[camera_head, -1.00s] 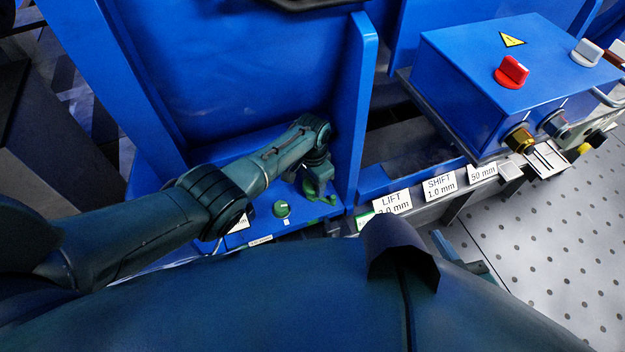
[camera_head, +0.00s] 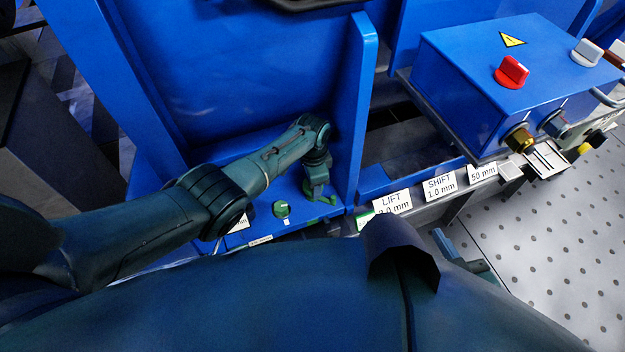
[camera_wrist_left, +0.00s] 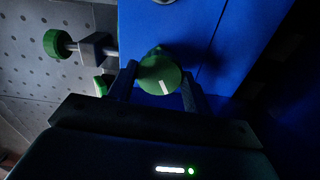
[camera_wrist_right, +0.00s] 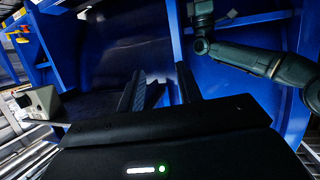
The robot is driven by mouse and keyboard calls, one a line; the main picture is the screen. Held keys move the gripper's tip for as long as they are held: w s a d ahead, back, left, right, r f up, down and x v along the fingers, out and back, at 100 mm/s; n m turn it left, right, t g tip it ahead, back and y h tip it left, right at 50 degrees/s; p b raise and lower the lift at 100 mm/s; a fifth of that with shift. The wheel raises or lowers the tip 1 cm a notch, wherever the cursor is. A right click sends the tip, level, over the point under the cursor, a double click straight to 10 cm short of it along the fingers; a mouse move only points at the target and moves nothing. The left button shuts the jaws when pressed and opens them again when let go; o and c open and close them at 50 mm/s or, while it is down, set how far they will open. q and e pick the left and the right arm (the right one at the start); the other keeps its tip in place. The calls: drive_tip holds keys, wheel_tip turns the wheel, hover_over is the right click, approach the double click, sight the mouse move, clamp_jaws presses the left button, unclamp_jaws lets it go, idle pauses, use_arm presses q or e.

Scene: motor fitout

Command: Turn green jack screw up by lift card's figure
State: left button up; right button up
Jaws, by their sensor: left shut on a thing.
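The green jack screw's round head (camera_wrist_left: 160,74) has a white mark and sits between my left gripper's fingers in the left wrist view. My left gripper (camera_wrist_left: 159,88) is shut on it. In the head view my left gripper (camera_head: 317,192) reaches down beside the blue upright plate, hiding most of the screw. The white LIFT card (camera_head: 392,202) stands to its right; its figure ends in ".0 mm", with the first digit partly covered by my body. My right gripper (camera_wrist_right: 163,92) is open and empty; in the head view it shows (camera_head: 460,252) low on the right.
Another green knob (camera_head: 282,209) is left of the left gripper. A SHIFT 1.0 mm card (camera_head: 439,186) and a 50 mm card (camera_head: 484,173) follow right. A blue box (camera_head: 470,90) with a red knob (camera_head: 511,71) stands behind. A perforated plate (camera_head: 560,240) lies at right.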

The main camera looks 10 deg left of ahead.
use_arm(q)
drive_tip(key=shift+s+f, duration=0.15)
drive_tip(key=shift+f, duration=0.05)
drive_tip(key=o, duration=0.7)
drive_tip(key=shift+o, duration=1.4)
drive_tip(key=shift+r, duration=0.1)
wheel_tip(320, 180, up, 13)
drive_tip(key=p, duration=0.7)
use_arm(e)
wheel_tip(320, 180, up, 7)
drive_tip(key=s+d+m+t, duration=0.1)
drive_tip(key=d+m, duration=0.1)
drive_tip(key=shift+s+d+m+h, duration=0.15)
drive_tip(key=shift+d+m+h, duration=0.1)
drive_tip(key=shift+m+h, duration=0.05)
